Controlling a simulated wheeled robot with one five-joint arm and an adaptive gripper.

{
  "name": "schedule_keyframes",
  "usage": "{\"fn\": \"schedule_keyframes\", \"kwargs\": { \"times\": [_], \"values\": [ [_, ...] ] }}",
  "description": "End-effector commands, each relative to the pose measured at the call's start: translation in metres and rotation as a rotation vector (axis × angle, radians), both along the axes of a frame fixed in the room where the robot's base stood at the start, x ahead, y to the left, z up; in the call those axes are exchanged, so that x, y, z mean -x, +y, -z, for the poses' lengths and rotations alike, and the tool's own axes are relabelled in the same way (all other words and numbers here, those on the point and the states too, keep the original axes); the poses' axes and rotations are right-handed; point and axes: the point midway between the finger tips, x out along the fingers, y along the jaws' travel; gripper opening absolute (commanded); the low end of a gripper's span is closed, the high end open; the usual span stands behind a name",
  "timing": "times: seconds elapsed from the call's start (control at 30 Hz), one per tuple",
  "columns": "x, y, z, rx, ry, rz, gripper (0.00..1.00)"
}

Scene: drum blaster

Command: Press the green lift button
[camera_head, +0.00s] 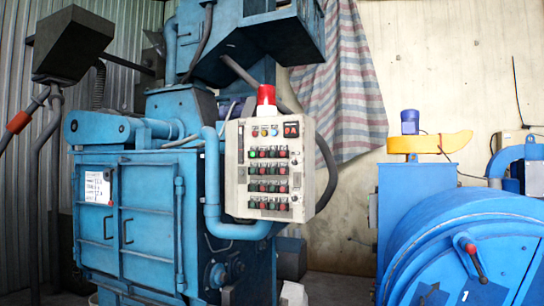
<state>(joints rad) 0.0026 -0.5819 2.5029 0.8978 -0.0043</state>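A cream control panel (236,205) hangs on the front of a blue machine, near the middle of the view. It carries several rows of small green and red buttons. A green button (252,153) at the left end of the upper row looks brighter than the others. The labels are too small to read, so I cannot tell which button is the lift button. A red beacon (266,95) stands on top of the panel. My gripper is not in view.
The blue machine (135,225) has a door with handles, and a blue pipe (212,180) bends under the panel. A blue drum (470,240) with a red-knobbed lever (473,255) stands at the right. A striped cloth (345,90) hangs behind. Some floor shows between machine and drum.

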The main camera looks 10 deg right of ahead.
Motion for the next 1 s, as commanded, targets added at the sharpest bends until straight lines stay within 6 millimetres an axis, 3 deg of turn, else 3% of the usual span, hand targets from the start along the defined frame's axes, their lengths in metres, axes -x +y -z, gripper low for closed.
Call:
{"fn": "schedule_keyframes", "kwargs": {
  "times": [0.4, 1.0],
  "values": [
    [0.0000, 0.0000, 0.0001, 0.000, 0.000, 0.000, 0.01],
    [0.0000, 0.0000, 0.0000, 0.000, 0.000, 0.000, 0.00]
  ]
}}
